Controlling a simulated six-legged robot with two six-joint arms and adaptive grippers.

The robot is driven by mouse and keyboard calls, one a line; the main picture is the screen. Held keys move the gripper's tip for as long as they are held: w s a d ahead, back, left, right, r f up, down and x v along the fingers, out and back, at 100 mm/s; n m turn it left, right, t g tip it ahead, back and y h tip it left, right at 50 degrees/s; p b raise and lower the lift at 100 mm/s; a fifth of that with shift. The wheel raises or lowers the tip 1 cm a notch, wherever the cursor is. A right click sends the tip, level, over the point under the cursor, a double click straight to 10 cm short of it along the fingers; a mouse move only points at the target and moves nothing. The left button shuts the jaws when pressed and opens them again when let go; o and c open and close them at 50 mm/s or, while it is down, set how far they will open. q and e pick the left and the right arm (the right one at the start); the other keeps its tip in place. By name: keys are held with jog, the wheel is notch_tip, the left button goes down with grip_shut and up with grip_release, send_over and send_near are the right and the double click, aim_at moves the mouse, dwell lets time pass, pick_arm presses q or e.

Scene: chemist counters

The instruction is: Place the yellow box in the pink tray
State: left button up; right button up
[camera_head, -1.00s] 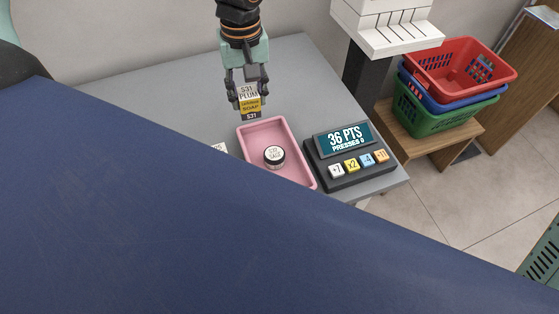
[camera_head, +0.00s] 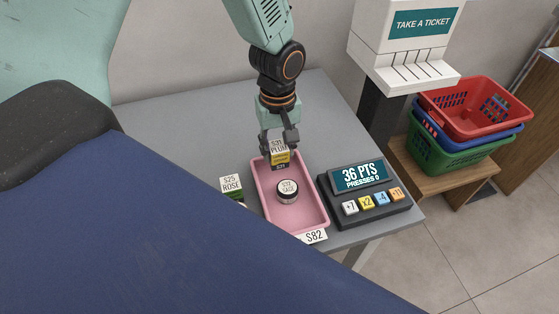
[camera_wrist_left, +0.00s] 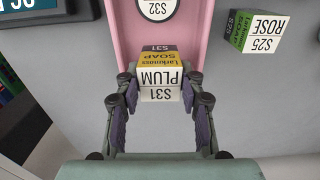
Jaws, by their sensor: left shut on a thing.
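The yellow box (camera_head: 281,157), a small soap box with a yellow band and white labels reading S31 PLUM, is at the far end of the pink tray (camera_head: 317,197). My left gripper (camera_head: 279,146) is shut on it from both sides. In the left wrist view, the yellow box (camera_wrist_left: 160,73) sits between the fingers (camera_wrist_left: 159,92), with the pink tray (camera_wrist_left: 127,35) behind it. I cannot tell whether the box touches the tray floor. A round dark jar with a white lid (camera_head: 288,187) stands in the tray. My right gripper is not in view.
A green-and-white S25 ROSE box (camera_head: 232,186) stands left of the tray. A points device with buttons (camera_head: 366,192) is close on its right. An S82 label (camera_head: 314,236) is at the tray's near edge. The grey counter (camera_head: 190,125) is clear at the back left.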

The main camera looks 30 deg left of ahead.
aim_at(278, 159)
pick_arm(q)
jog(key=f, duration=0.2)
jog(key=shift+s+d+f, duration=0.15)
jog(key=shift+s+f, duration=0.15)
jog(key=shift+f, duration=0.1)
jog(key=shift+f+b, duration=0.25)
jog(key=shift+b, duration=0.05)
jog(key=shift+w+f, duration=0.15)
jog(key=shift+w, duration=0.15)
jog(key=o, duration=0.7)
jog(key=shift+s, duration=0.1)
jog(key=o, duration=0.3)
jog(key=shift+s, duration=0.15)
jog(key=shift+o, duration=0.9)
jog(key=shift+w, duration=0.2)
